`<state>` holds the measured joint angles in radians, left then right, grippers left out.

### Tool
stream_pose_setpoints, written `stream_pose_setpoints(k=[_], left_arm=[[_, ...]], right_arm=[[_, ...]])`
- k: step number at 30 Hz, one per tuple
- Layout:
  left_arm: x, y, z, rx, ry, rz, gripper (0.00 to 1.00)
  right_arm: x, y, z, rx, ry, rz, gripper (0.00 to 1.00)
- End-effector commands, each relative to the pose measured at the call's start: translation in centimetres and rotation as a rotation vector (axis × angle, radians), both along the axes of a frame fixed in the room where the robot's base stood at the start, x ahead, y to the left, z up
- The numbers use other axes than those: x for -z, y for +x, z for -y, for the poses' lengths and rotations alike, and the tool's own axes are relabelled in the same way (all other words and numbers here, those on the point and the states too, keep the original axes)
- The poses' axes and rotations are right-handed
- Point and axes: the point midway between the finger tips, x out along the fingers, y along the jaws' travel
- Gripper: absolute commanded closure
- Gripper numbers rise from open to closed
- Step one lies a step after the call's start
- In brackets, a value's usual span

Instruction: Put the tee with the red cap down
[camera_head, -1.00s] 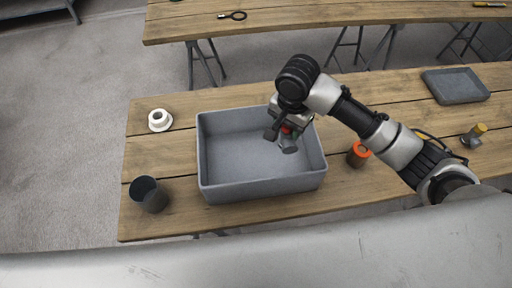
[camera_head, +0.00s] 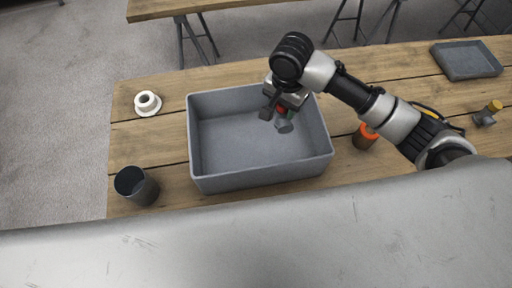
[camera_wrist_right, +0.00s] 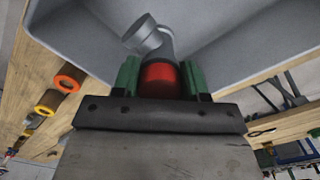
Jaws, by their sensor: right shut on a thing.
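My right gripper (camera_head: 277,108) is over the right part of a grey open crate (camera_head: 260,179). It is shut on the tee with the red cap (camera_head: 284,124). In the right wrist view the red cap (camera_wrist_right: 160,80) sits between the green finger pads, and the tee's grey body (camera_wrist_right: 147,38) points away toward the crate's inside. The tee is held above the crate floor, which looks empty. How far above I cannot tell. My left gripper is not in view.
A white flanged part (camera_head: 147,103) and a dark cup (camera_head: 136,186) stand left of the crate. An orange-topped dark part (camera_head: 365,137) stands right of it. A yellow-capped fitting (camera_head: 488,113) and a grey tray (camera_head: 466,60) are farther right on the wooden table (camera_head: 160,78).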

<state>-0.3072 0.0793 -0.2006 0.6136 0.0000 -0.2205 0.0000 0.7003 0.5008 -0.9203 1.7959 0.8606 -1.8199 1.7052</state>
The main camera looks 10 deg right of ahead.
Motion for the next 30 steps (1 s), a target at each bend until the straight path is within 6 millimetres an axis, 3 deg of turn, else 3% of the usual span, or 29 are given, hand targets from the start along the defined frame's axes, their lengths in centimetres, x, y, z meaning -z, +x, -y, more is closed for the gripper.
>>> stream_pose_setpoints(k=[7, 21, 30], left_arm=[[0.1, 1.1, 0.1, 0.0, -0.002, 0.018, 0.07], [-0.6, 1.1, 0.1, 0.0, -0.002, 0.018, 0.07], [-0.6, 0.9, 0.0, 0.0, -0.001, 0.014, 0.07]], right_arm=[[3.4, -0.1, 0.0, 0.0, -0.001, -0.001, 0.92], [9.5, 0.0, 0.0, 0.0, -0.001, 0.001, 0.92], [10.5, 0.0, 0.0, -0.002, 0.001, 0.004, 0.92]])
